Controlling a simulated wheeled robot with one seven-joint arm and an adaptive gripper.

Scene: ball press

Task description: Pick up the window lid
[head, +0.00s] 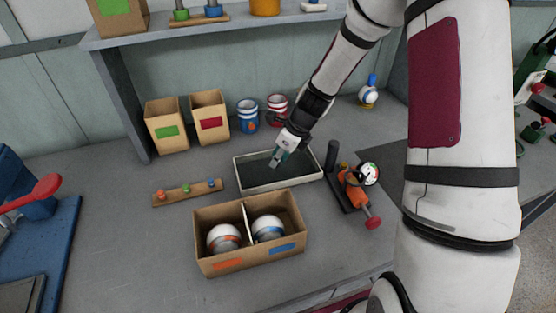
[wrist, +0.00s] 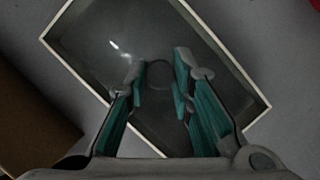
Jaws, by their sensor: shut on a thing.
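The window lid (head: 256,174) is a rectangular pane in a pale frame, lying on the grey bench in the middle of the head view. Its dark, glossy pane also fills much of the wrist view (wrist: 98,42). My gripper (head: 276,159) is over the middle of the pane, pointing down. In the wrist view its teal-padded fingers (wrist: 160,76) are shut on a faint round part at the pane's middle, which looks like the lid's knob. Whether the lid is raised off what lies under it, I cannot tell.
A cardboard box (head: 247,232) with two balls stands in front. An orange press (head: 356,188) stands close on the right, a peg strip (head: 187,192) on the left. Two cartons (head: 168,128) and two striped cups (head: 248,117) stand behind, under a shelf (head: 235,25).

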